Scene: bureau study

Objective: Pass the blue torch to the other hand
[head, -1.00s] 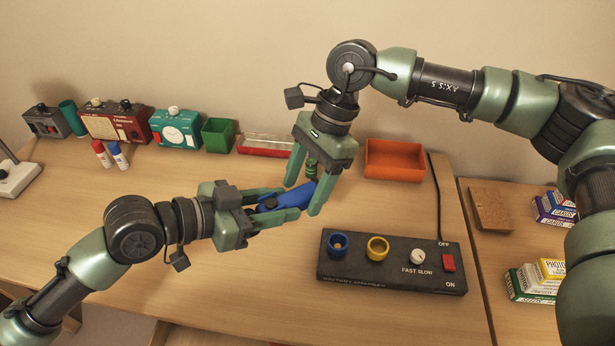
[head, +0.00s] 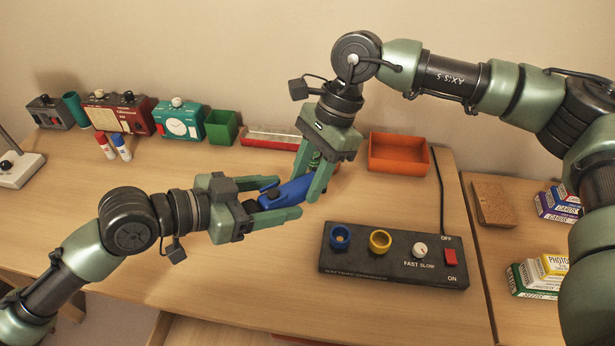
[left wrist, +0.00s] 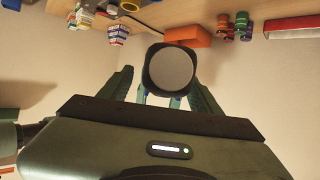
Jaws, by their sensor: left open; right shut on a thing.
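The blue torch (head: 292,190) is held above the desk in the middle of the head view. My right gripper (head: 310,180) comes down from above and is shut on the torch near its right end. My left gripper (head: 290,203) is open, and its fingers lie on either side of the torch's left part. In the left wrist view the round dark end of the torch (left wrist: 170,69) faces the camera between the open left fingers (left wrist: 168,85). Part of the torch is hidden by the fingers.
A black charger box (head: 392,255) with blue and yellow rings stands below the torch. An orange tray (head: 398,153), a green bin (head: 221,127) and red and teal devices line the back. Card boxes (head: 545,270) lie at right. The left desk middle is clear.

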